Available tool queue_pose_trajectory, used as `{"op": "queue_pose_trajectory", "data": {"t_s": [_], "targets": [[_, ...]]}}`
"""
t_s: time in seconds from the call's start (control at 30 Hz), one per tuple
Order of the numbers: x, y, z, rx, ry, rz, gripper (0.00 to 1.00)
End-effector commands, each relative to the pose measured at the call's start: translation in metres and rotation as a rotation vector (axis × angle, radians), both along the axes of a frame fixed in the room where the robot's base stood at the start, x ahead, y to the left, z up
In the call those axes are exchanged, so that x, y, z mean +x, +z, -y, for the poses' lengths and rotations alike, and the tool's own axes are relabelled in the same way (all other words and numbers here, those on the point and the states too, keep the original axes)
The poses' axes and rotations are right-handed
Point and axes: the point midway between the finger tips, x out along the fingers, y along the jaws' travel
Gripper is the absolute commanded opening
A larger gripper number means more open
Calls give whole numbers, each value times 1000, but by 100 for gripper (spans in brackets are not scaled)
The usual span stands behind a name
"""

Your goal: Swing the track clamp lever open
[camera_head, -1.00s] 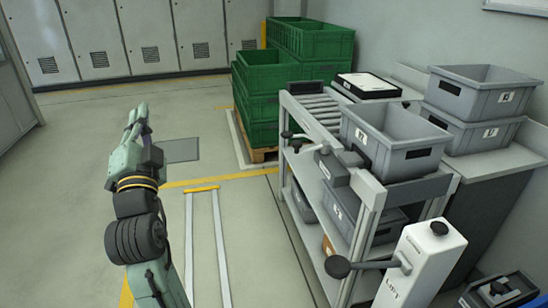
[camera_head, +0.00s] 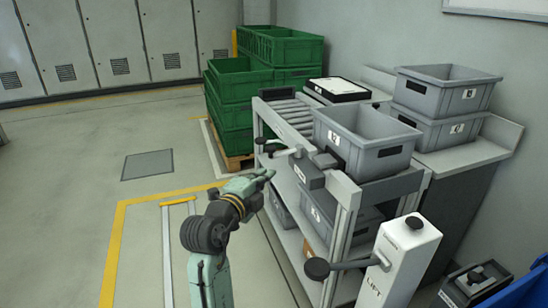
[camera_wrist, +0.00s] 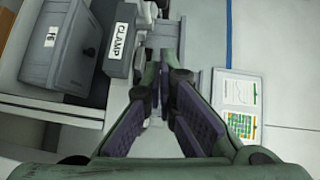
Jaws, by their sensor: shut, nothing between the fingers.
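The track clamp is a dark grey block (camera_head: 309,174) on the near left edge of the roller rack, and its CLAMP label shows in the wrist view (camera_wrist: 122,40). A pale lever (camera_head: 286,152) with a dark knob reaches left from the clamp. My gripper (camera_head: 268,175) is just below and left of the lever in the head view, apart from the clamp as far as I can tell. In the wrist view my gripper (camera_wrist: 160,68) has its fingers together and empty, pointing to the clamp's right side. The lever's lower parts are partly hidden behind the fingertips there.
A grey crate (camera_head: 338,140) sits on the rack (camera_head: 352,220) beside the clamp. A white LIFT column (camera_head: 400,262) with a black-knobbed handle (camera_head: 317,268) stands at the near right. Green crates (camera_head: 228,95) stand behind. The floor to the left is clear.

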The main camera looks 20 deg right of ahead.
Motion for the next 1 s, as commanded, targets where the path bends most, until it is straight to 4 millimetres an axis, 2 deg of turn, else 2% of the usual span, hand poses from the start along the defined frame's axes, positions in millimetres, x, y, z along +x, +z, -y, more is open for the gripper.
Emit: {"op": "queue_pose_trajectory", "data": {"t_s": [0.43, 0.6, 0.7, 1.0], "targets": [[65, -4, 63, 2, -2, -2, 0], [91, -9, 60, 1, 3, -1, 0], [99, -11, 61, 1, 1, -1, 0], [105, -14, 60, 1, 2, -1, 0]]}}
